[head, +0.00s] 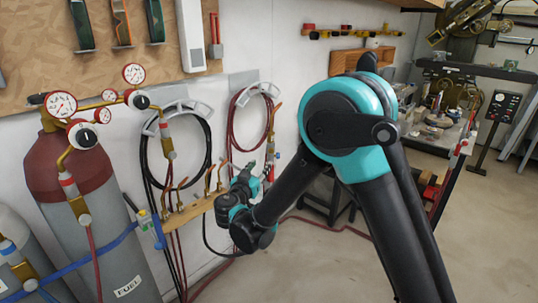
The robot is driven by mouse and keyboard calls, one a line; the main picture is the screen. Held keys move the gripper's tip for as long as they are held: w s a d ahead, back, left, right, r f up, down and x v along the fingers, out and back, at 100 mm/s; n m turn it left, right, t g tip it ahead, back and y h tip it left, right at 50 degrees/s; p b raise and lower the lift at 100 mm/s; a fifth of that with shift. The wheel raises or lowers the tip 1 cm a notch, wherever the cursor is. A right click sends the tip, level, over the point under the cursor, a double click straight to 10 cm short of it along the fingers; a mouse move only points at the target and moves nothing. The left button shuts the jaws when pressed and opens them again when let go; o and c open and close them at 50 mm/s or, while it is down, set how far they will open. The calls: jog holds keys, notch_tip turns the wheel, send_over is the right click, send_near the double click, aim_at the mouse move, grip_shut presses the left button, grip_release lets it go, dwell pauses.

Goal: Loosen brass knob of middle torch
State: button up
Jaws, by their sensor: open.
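Torches with brass bodies hang at the wall. Several thin brass torch pieces stand along a wooden wall rail (190,213). I cannot tell which torch is the middle one, and its brass knob is too small to make out. My gripper (236,172) is small in the view, at the right end of the rail, close to the brass pieces. It is open, and I see nothing held. My wrist partly hides this area.
A red-topped fuel cylinder (112,232) with gauges (134,74) stands at the left, with a blue strap (95,260) across it. A black hose (148,170) and red hoses hang down the wall. The floor (310,270) below my wrist is mostly clear.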

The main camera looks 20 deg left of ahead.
jog(key=w, duration=1)
jog(key=shift+w+a, duration=0.15)
jog(key=shift+w, duration=0.2)
jog(key=shift+c, duration=0.2)
grip_shut()
